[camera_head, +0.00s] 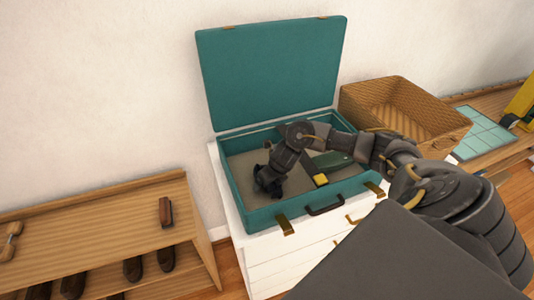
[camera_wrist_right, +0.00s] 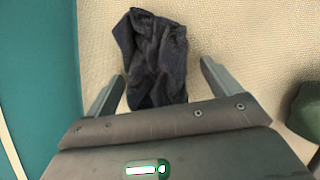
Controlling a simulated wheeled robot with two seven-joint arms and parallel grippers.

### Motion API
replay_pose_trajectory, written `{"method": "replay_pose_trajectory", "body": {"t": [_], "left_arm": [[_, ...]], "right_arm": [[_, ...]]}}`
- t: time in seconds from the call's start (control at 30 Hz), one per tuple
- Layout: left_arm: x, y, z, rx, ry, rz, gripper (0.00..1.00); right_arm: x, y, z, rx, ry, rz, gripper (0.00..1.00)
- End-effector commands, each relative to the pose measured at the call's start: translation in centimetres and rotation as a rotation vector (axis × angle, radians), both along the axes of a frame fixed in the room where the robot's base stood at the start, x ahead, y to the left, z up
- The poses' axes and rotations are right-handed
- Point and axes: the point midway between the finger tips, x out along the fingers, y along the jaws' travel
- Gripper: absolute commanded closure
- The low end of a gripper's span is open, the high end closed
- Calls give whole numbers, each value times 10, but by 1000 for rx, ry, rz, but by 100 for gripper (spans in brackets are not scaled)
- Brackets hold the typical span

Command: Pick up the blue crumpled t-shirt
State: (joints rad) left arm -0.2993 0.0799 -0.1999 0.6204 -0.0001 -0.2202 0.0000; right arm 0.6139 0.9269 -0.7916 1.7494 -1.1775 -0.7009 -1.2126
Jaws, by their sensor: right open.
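The crumpled t-shirt (camera_wrist_right: 152,48), dark navy in the right wrist view, lies on the beige floor of an open teal suitcase (camera_head: 262,217). In the head view it is hard to tell apart from my dark gripper. My right gripper (camera_wrist_right: 162,74) is open, its two fingers on either side of the near part of the shirt. Whether they touch the cloth I cannot tell. In the head view my right gripper (camera_head: 268,186) reaches down inside the left part of the suitcase. My left gripper is not in view.
The suitcase lid (camera_head: 270,75) stands up at the back. A green item (camera_head: 331,160) lies in the suitcase to the right of my gripper. A wicker basket (camera_head: 390,105) stands to the right. A wooden shelf (camera_head: 100,222) with a brush (camera_head: 166,211) stands at the left.

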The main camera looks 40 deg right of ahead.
Motion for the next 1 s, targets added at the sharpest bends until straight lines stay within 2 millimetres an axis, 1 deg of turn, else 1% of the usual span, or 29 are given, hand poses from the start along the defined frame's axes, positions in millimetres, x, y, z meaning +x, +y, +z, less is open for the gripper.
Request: {"method": "replay_pose_trajectory", "body": {"t": [0.03, 0.07, 0.4, 0.63, 0.73, 0.87, 1.0], "left_arm": [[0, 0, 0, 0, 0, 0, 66], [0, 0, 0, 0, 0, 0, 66], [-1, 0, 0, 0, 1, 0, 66], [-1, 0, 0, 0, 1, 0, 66], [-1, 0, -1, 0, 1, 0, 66], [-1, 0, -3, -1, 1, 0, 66], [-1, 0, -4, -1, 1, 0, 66]], "right_arm": [[0, 0, 0, 0, 0, 0, 13], [0, 0, 0, 0, 0, 0, 17], [0, 0, 0, 0, 0, 0, 62], [0, 0, 2, 0, -1, 0, 62], [1, 0, 9, 0, -4, 0, 62], [2, -1, 32, -1, -7, 3, 62], [2, 0, 62, -1, -7, 3, 62]]}}
